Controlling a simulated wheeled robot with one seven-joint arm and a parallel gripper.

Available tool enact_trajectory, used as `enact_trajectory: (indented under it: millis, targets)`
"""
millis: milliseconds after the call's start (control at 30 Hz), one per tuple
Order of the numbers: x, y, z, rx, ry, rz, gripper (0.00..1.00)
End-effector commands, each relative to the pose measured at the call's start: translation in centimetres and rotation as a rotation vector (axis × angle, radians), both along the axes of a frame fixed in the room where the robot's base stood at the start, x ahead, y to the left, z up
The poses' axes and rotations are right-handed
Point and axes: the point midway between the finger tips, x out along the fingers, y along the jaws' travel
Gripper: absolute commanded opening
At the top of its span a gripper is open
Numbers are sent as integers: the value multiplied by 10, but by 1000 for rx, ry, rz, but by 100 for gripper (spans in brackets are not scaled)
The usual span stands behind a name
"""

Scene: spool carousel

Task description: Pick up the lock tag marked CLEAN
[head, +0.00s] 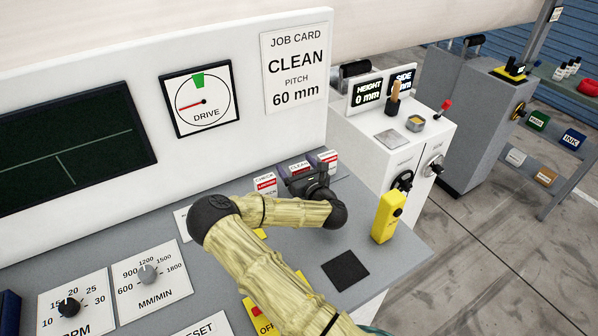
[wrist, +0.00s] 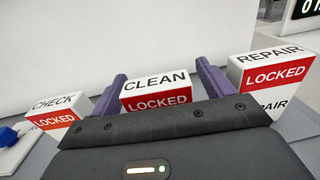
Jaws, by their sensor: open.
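The lock tag marked CLEAN (wrist: 156,90) is a white block with a red LOCKED band. In the wrist view it stands upright between the two purple fingers of my gripper (wrist: 160,88), which are open on either side of it. A gap shows on each side of the tag. In the head view the CLEAN tag (head: 298,166) stands at the back of the grey console, partly hidden behind my gripper (head: 304,180). The CHECK tag (wrist: 55,112) stands to its left and the REPAIR tag (wrist: 272,75) to its right.
The white panel behind carries a job card (head: 296,70) reading CLEAN, pitch 60 mm. A yellow handheld unit (head: 387,217) stands near the console's right edge, beside a black square pad (head: 345,270). A white cabinet (head: 400,140) stands to the right.

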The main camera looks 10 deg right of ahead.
Motion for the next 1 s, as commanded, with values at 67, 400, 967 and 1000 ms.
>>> enact_trajectory:
  millis: [67,400,967,1000]
  targets:
    - [0,0,0,0,0,0,80]
    - [0,0,0,0,0,0,80]
    - [0,0,0,0,0,0,32]
    - [0,0,1,0,0,0,32]
